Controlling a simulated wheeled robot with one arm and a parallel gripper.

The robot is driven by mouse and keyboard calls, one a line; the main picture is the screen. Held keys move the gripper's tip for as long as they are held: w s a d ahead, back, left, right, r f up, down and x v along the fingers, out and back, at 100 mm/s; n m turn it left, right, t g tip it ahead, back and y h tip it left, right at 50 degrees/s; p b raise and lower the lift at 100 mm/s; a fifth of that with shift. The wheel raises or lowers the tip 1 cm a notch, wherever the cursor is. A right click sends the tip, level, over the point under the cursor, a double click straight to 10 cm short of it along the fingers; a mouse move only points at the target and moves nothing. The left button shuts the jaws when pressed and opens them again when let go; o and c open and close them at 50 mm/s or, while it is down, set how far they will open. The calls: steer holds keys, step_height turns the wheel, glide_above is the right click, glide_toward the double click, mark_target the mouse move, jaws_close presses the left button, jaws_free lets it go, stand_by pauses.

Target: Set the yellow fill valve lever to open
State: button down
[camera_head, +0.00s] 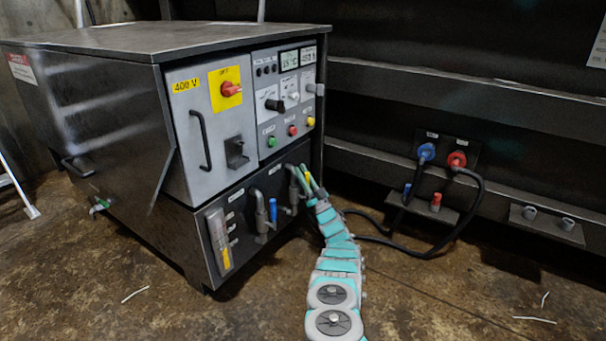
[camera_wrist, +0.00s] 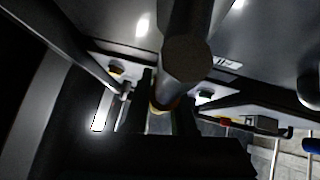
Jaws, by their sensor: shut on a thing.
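The yellow fill valve lever (camera_head: 308,177) shows as a small yellow piece at the right end of the cabinet's lower front, beside a grey pipe (camera_head: 293,186). My gripper (camera_head: 311,183) reaches it from the front right, with its fingers around it. In the wrist view, my gripper (camera_wrist: 166,105) has its dark fingers closed on a yellow-orange part (camera_wrist: 156,108) just under a large round pipe end (camera_wrist: 187,57). The fingers hide most of the lever, so I cannot tell its exact angle.
A blue lever (camera_head: 273,209) on another pipe stands to the left, with a sight gauge (camera_head: 219,240) beyond it. Black cables (camera_head: 470,205) hang from blue and red plugs at right. The floor in front is mostly clear.

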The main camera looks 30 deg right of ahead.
steer(key=c, duration=0.8)
jaws_free()
steer(key=shift+o, duration=0.2)
steer(key=shift+f, duration=0.1)
steer(key=v, duration=0.7)
steer(key=shift+s+f+p, duration=0.25)
steer(key=shift+s+p, duration=0.05)
steer(key=shift+p, duration=0.15)
steer(key=shift+s+d, duration=0.1)
